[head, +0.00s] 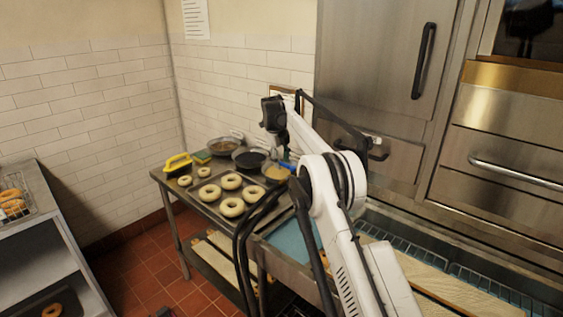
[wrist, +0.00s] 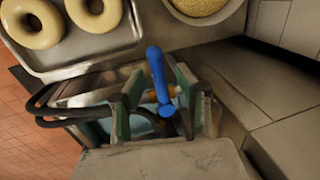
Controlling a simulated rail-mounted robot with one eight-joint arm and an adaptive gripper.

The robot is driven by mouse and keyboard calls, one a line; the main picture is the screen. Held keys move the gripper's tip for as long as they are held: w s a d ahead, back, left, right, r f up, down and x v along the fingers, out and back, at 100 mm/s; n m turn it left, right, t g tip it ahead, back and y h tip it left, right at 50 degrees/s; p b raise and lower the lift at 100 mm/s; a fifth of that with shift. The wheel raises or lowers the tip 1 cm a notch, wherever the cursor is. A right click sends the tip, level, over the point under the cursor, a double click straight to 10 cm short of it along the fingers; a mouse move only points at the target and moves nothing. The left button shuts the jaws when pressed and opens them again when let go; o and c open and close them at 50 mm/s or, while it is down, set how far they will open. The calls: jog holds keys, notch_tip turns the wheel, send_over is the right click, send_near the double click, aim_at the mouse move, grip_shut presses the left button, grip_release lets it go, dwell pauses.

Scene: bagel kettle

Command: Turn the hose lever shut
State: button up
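The blue hose lever (wrist: 157,72) stands up between the two green-padded fingers of my gripper (wrist: 158,92) in the wrist view. My gripper is open, with a gap on each side of the lever. Brass-coloured fitting and dark hose show partly below the lever, between the fingers. In the head view my gripper (head: 287,158) points down at the right end of the bagel table, near the wall. A small bit of blue shows there, but my arm hides most of the lever.
A tray (head: 205,205) of pale bagels lies left of my gripper, with several bowls (head: 224,146) behind it. A yellow-handled tool (head: 177,162) lies at the back left. The kettle's blue water (head: 292,243) is below my arm. A tiled wall and steel ovens (head: 385,75) stand close behind.

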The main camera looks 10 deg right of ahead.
notch_tip(320, 180, up, 12)
jog(key=s+a, duration=0.1)
jog(key=a, duration=0.1)
jog(key=shift+s+f, duration=0.15)
dwell(0.5)
jog(key=s+r+n+t+b, duration=0.1)
jog(key=s+r+n+t, duration=0.1)
jog(key=s+r+n, duration=0.9)
jog(key=s+r+n+t+y+b, duration=0.1)
jog(key=s+r+n, duration=0.15)
jog(key=s, duration=0.55)
jog(key=s+r+n+b, duration=0.1)
jog(key=s+r+n, duration=0.15)
jog(key=s, duration=0.55)
jog(key=s+f+n+t, duration=0.1)
jog(key=s+f+n, duration=0.3)
jog(key=s+f, duration=0.3)
jog(key=s+a+f+n+t+b, duration=0.1)
jog(key=s+f+n, duration=0.3)
jog(key=s, duration=1.1)
jog(key=s+f+n+t, duration=0.1)
jog(key=s+f+n, duration=0.4)
jog(key=s+f, duration=0.6)
jog(key=shift+s+a+y+b, duration=0.15)
jog(key=shift+a+y+b, duration=0.15)
jog(key=shift+y+b, duration=0.1)
